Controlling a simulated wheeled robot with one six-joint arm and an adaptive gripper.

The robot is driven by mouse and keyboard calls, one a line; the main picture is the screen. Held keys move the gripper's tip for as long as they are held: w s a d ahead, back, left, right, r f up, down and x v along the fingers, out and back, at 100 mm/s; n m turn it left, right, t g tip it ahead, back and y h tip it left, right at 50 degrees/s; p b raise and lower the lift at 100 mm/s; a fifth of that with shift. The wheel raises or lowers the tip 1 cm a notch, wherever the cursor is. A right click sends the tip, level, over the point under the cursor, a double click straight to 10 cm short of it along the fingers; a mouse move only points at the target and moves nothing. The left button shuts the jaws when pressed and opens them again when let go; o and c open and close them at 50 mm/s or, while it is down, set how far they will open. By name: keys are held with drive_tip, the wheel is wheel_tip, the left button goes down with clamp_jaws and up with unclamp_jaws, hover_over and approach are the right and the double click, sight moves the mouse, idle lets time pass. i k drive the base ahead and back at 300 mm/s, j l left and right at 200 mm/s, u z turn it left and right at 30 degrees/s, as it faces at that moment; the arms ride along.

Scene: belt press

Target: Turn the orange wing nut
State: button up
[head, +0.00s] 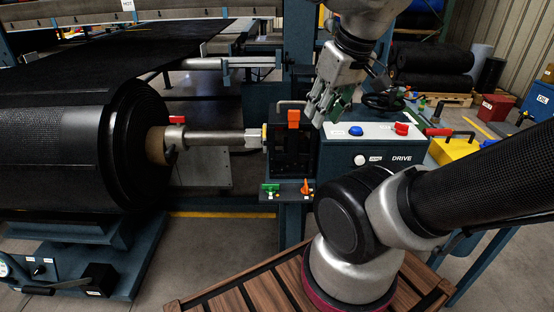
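A small orange wing nut (306,187) stands on a narrow dark ledge (287,196) on the front of a dark post, near the middle of the head view. A green piece (270,189) is beside it on the left. My gripper (322,114) hangs above and to the right of the wing nut, fingers pointing down, clearly apart from it. It is beside the top of the dark bearing block and over the left end of the drive box. The fingers overlap in this view, so their opening is unclear. I see nothing held in them.
An orange block (294,118) sits on the dark housing (290,148) above the ledge, close to my gripper. The drive box (376,146) with blue and red knobs stands to the right. A shaft and large black roll (60,150) fill the left. A slatted wooden platform (235,296) is below.

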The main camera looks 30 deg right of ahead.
sight(306, 189)
drive_tip(key=z, duration=0.75)
